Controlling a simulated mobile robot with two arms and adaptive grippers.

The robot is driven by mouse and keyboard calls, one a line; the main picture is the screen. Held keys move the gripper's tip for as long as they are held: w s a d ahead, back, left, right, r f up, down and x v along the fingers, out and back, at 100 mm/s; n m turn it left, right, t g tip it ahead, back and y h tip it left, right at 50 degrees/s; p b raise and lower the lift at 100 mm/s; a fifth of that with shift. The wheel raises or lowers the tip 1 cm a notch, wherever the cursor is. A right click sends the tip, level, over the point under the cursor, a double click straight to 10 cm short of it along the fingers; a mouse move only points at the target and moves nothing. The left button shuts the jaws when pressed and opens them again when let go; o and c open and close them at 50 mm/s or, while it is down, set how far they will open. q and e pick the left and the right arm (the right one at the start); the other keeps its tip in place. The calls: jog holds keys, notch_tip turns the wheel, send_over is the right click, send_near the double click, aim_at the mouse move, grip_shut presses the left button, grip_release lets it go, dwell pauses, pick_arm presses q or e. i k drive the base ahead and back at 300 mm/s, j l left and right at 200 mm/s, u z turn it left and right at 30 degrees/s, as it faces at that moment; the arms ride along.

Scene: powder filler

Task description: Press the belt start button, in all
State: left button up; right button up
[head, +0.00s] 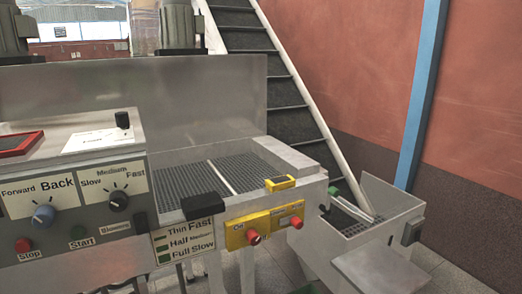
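A control panel (70,198) fills the left of the head view. A dark green button (77,232) sits above the label "Start" on its lower part. A red button (23,244) sits to its left above the label "Stop". A blue knob (43,215) is above them, under "Forward" and "Back". A black knob (118,201) is under "Slow", "Medium" and "Fast". Which of these serves the belt cannot be told from the labels I can read. Neither of my grippers is in view.
A yellow panel (272,228) with two red knobs is right of the control panel. A black box (204,207) juts out above the "Thin Fast" label. A grated bed (190,183) lies behind. An inclined belt (270,92) runs down to a grey hopper (393,198) at right.

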aim_at(77, 233)
jog(key=u, duration=1.45)
